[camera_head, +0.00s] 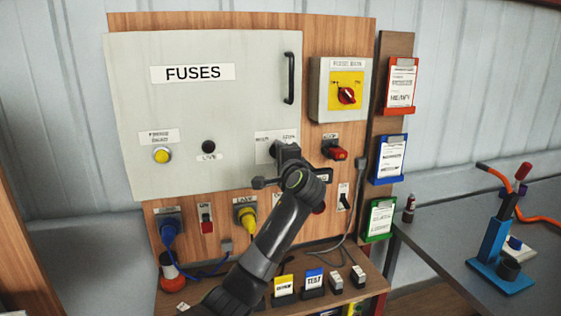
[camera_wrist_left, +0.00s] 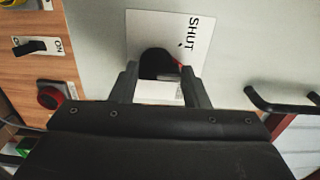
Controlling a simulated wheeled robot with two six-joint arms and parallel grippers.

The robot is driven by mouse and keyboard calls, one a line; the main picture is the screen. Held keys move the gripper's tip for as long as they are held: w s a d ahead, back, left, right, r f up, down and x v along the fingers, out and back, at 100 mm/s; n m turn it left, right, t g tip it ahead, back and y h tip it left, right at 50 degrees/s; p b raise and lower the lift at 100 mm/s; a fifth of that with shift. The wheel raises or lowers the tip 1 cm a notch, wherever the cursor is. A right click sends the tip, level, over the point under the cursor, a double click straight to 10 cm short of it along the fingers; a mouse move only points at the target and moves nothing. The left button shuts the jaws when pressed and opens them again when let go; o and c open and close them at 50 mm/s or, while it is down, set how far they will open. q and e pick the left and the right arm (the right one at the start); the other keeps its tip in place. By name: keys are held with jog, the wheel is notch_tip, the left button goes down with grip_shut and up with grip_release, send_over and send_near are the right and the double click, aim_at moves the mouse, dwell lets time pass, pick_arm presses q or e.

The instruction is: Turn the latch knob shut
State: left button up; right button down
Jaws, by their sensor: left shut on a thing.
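The latch knob (camera_wrist_left: 156,64) is black and sits on a white label plate (camera_wrist_left: 190,25) that reads SHUT in the left wrist view. A small red mark shows at the knob's edge. My left gripper (camera_wrist_left: 159,72) is shut on the knob, with one finger on each side. In the head view my left gripper (camera_head: 281,152) is against the lower right of the grey FUSES door (camera_head: 220,90) and hides most of the knob. The label plate (camera_head: 268,136) shows partly above it. The door looks closed, with a black handle (camera_head: 291,78). My right gripper is not in view.
A power box with a red and yellow switch (camera_head: 346,95) is to the right. A red knob (camera_head: 336,152) is close beside my gripper. Blue and yellow plugs (camera_head: 246,214) and a shelf with small blocks (camera_head: 314,280) are below. A grey table (camera_head: 440,235) stands at right.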

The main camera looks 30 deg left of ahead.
pick_arm(q)
jog(key=shift+s+f+n+b, duration=0.15)
jog(key=shift+n+b, duration=1.2)
jog(key=shift+n, duration=0.8)
jog(key=shift+w+f+n+b, duration=0.15)
jog(key=shift+n+b, duration=1.2)
jog(key=shift+n, duration=0.8)
jog(key=shift+s, duration=0.1)
jog(key=o, duration=1)
jog(key=shift+a, duration=0.1)
jog(key=shift+b+v, duration=2.4)
jog(key=shift+v, duration=6.35)
jog(key=shift+a, duration=0.1)
